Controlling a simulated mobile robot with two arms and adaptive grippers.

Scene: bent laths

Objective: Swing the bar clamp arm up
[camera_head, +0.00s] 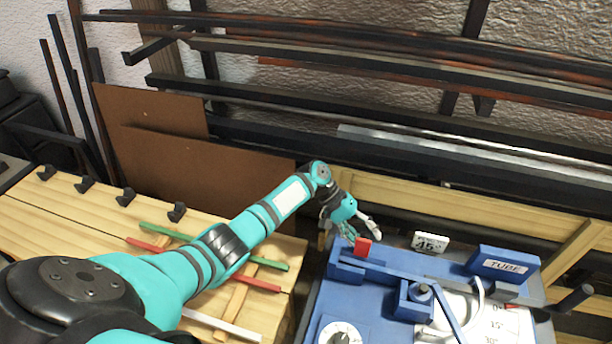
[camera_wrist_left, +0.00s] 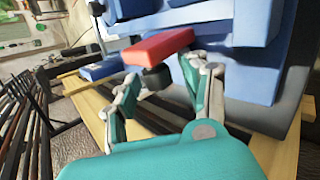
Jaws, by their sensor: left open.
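The bar clamp arm (camera_head: 385,271) is a blue bar on the blue bending machine (camera_head: 350,300), lying low along its top, with a red end piece (camera_head: 362,247) at its left end. In the left wrist view the red end piece (camera_wrist_left: 158,46) shows as a red block with a black part under it. My left gripper (camera_head: 361,230) is open, close behind and above the red end piece. In the left wrist view its fingers (camera_wrist_left: 160,82) stand on either side of the black part. Whether they touch it I cannot tell. My right gripper is out of view.
A wooden bench (camera_head: 60,215) with green (camera_head: 270,264) and red (camera_head: 262,283) laths stands on the left. The machine also carries a "TUBE" block (camera_head: 503,262), a "45" tag (camera_head: 430,242) and a dial (camera_head: 340,335). Dark bars on a rack (camera_head: 350,68) fill the back wall.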

